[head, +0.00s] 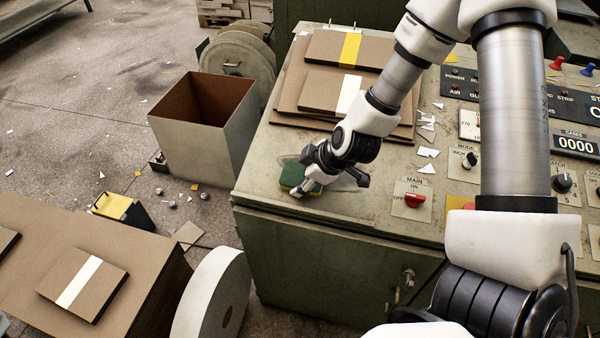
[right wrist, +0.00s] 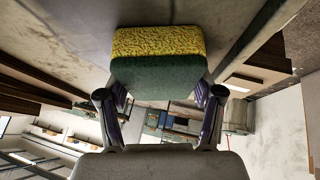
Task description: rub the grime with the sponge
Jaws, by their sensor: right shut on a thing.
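A greyish smear (head: 347,184), perhaps the grime, shows beside and partly under the gripper. My left gripper is not in view.
Stacked cardboard sheets (head: 335,88) lie behind the sponge. The red MAIN switch (head: 414,200) and the MODE knob (head: 469,160) are to the right. White paper scraps (head: 427,152) lie near them. The cabinet's front edge is close; an open bin (head: 210,150) stands left.

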